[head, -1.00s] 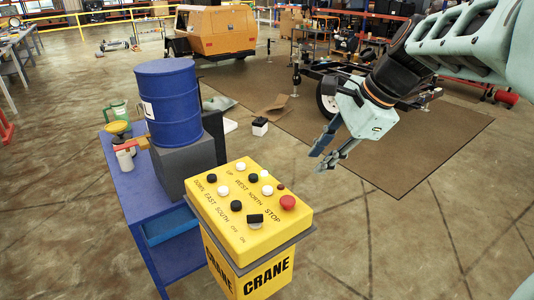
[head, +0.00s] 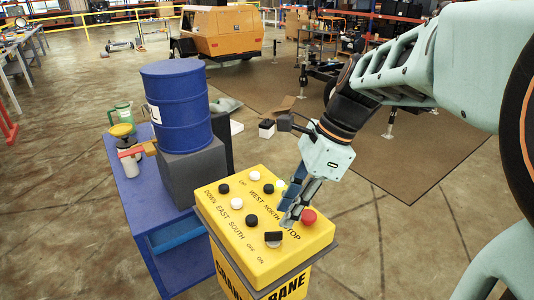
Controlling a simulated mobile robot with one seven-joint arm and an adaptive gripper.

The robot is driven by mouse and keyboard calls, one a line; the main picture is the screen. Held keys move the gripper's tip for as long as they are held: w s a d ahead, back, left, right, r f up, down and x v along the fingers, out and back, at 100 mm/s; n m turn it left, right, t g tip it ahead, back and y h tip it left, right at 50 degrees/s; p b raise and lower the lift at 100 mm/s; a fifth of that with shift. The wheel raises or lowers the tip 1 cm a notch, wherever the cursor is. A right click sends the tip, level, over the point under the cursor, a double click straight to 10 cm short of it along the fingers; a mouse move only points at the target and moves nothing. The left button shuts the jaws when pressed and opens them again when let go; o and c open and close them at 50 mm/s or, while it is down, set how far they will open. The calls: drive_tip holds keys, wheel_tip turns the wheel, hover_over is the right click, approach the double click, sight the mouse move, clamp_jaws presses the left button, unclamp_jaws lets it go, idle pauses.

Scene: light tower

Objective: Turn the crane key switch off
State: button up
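The yellow crane control box (head: 238,241) stands at the lower middle of the head view, with black and white buttons and a red stop button (head: 308,217) on its top. The crane key switch (head: 273,239) is the black knob on a pale round base near the front edge, by the OFF and ON labels. My gripper (head: 285,216) is over the right part of the box, pointing down, just behind the key switch and left of the stop button. It looks empty. Its fingers appear close together, and their gap is hard to judge. I cannot tell whether they touch the box.
A blue cart (head: 133,186) stands left of the box, bearing a blue barrel (head: 181,105) on a grey block (head: 190,176), and small bottles. An orange trailer (head: 220,33) stands far behind. The floor right of the box is clear.

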sight(274, 232)
drive_tip(key=x, duration=0.6)
drive_tip(key=shift+a+f+b, duration=0.15)
drive_tip(key=shift+f+b, duration=0.15)
drive_tip(key=shift+f, duration=0.05)
clamp_jaws()
